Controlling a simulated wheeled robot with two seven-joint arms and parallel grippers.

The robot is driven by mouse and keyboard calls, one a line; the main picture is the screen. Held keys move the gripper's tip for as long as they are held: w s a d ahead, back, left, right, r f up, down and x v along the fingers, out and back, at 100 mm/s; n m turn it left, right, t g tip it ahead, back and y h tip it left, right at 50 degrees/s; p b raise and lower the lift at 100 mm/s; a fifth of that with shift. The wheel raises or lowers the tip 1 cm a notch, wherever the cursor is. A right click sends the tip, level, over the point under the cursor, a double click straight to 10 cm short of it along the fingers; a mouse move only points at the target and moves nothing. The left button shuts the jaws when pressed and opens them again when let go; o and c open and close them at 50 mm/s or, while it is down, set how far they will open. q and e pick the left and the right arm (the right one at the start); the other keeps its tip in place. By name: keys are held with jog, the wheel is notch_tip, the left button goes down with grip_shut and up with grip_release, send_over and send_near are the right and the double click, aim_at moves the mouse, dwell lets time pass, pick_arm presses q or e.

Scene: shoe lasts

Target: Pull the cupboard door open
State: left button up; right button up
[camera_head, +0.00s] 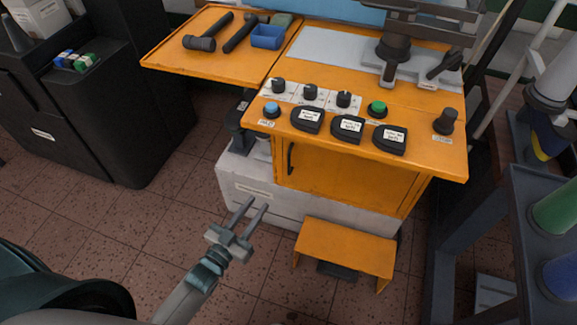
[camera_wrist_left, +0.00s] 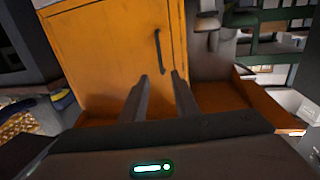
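The orange cupboard door (camera_head: 340,184) is on the front of the orange workbench, below its control panel. It looks shut. Its dark upright handle (camera_head: 290,158) is near the door's left edge. In the left wrist view the door (camera_wrist_left: 105,50) fills the upper left, with the handle (camera_wrist_left: 158,52) beyond my fingertips. My left gripper (camera_head: 257,204) is open and empty, in front of and below the handle, apart from it. In the left wrist view its two fingers (camera_wrist_left: 161,77) stand apart with a gap between them. My right gripper is not in view.
An orange step (camera_head: 345,247) stands on the floor in front of the bench, right of my left gripper. A pale base (camera_head: 240,186) runs under the cupboard. A black cabinet (camera_head: 110,120) is at the left, a dark rack (camera_head: 475,215) at the right.

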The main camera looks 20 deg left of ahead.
pick_arm(q)
jog(key=shift+w, duration=0.15)
jog(key=x, duration=1.7)
jog(key=shift+d, duration=0.15)
jog(key=shift+f, duration=0.1)
grip_shut()
